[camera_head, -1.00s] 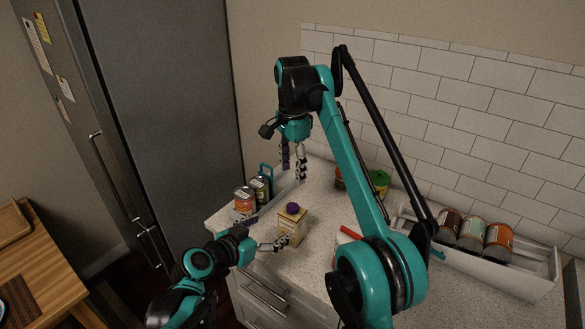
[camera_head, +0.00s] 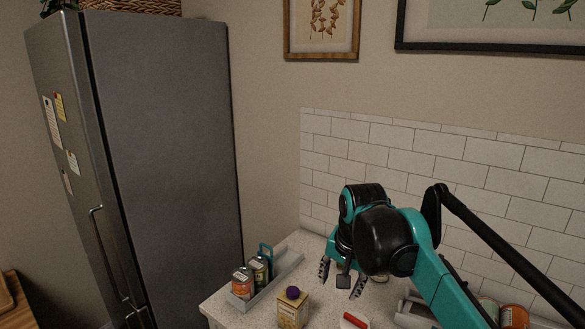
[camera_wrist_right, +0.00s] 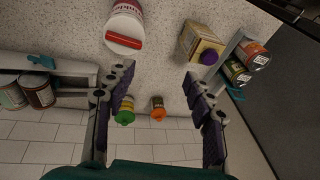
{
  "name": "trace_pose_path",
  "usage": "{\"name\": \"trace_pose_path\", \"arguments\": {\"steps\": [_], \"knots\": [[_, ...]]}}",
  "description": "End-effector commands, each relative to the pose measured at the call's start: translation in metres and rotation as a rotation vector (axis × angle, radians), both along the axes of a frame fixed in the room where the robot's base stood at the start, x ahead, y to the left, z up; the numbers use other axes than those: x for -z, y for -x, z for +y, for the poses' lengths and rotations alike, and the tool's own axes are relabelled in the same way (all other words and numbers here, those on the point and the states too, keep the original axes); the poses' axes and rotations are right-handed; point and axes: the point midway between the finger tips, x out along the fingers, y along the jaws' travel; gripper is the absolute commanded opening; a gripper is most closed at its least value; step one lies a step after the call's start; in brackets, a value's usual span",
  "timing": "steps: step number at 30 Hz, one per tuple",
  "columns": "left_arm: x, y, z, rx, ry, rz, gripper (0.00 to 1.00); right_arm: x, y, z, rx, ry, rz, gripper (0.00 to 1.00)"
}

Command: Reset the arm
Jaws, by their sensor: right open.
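My right arm reaches in from the right in the head view. Its gripper (camera_head: 340,277) is above the back of the counter, with its two fingers spread apart. In the right wrist view the gripper (camera_wrist_right: 160,78) is open, with nothing between its fingers. A green-capped jar (camera_wrist_right: 125,112) and an orange-capped jar (camera_wrist_right: 158,108) stand below it, between the fingers in that view. My left gripper is out of view.
A carton with a purple cap (camera_head: 292,311) stands on the counter (camera_head: 235,308). Left of it is a grey tray (camera_head: 287,263) with cans. A white tub with a red piece (camera_wrist_right: 124,32) and a bin of cans (camera_wrist_right: 70,67) flank the gripper. The fridge (camera_head: 165,150) stands left.

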Motion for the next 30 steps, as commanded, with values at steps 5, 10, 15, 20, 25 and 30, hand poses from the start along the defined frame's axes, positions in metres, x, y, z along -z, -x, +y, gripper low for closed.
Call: {"name": "trace_pose_path", "arguments": {"steps": [5, 10, 15, 20, 25, 30], "knots": [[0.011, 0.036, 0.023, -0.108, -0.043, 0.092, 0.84, 0.044, 0.065, -0.033, -0.162, 0.067, -0.117, 0.53], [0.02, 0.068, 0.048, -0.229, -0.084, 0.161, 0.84, 0.1, 0.124, -0.056, -0.309, 0.156, -0.223, 0.53], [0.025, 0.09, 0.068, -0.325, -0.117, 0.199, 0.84, 0.15, 0.164, -0.069, -0.415, 0.236, -0.294, 0.53], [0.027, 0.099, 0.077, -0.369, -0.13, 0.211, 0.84, 0.171, 0.179, -0.073, -0.459, 0.274, -0.322, 0.53], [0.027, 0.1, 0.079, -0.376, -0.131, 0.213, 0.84, 0.174, 0.181, -0.074, -0.466, 0.28, -0.326, 0.53], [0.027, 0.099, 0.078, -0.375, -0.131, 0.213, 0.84, 0.173, 0.181, -0.074, -0.466, 0.279, -0.326, 0.53]]}}
